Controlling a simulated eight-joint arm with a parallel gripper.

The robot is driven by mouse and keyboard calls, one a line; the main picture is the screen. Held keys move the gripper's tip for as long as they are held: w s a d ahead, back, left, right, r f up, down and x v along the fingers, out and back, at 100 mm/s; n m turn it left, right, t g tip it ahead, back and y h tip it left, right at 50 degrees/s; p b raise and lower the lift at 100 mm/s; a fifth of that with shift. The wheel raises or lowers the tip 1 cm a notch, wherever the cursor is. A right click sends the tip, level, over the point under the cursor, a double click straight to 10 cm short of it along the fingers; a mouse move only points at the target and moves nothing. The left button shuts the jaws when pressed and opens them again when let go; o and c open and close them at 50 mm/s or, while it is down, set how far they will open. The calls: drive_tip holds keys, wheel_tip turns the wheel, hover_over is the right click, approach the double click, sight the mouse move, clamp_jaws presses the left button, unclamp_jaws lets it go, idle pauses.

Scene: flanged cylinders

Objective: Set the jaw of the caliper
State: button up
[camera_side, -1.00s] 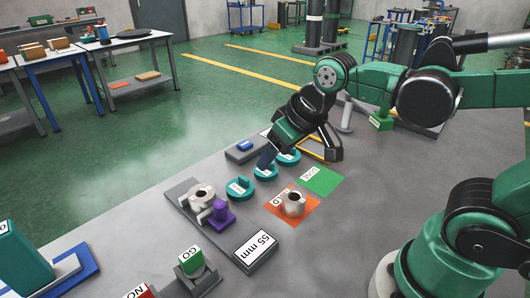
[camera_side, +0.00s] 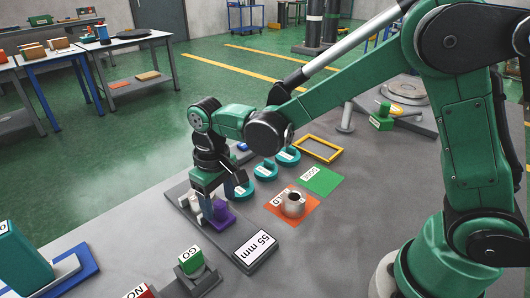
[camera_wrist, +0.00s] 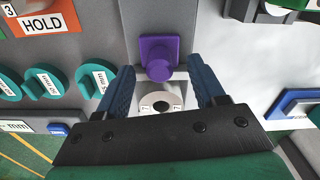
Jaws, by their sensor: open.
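The caliper is a grey base (camera_side: 180,190) with a "55 mm" display block (camera_side: 255,247) at its near end. Its purple jaw (camera_side: 223,216) stands beside the pale flanged cylinder, numbered 7 in the wrist view (camera_wrist: 160,104). The purple jaw (camera_wrist: 158,57) is just beyond the cylinder there. My gripper (camera_side: 208,207) is low over the caliper, pointing down. In the wrist view its blue fingers (camera_wrist: 160,70) are open, one on each side of the jaw and cylinder. Whether they touch either is not clear. The gripper partly hides the cylinder in the side view.
Another flanged cylinder (camera_side: 293,202) sits on the orange HOLD pad (camera_side: 275,210). A green pad (camera_side: 321,181), teal discs (camera_side: 265,170) and a yellow frame (camera_side: 318,149) lie behind. The green GO block (camera_side: 191,260) stands in front.

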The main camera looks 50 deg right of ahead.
drive_tip(key=shift+f, duration=0.95)
clamp_jaws()
idle(0.7)
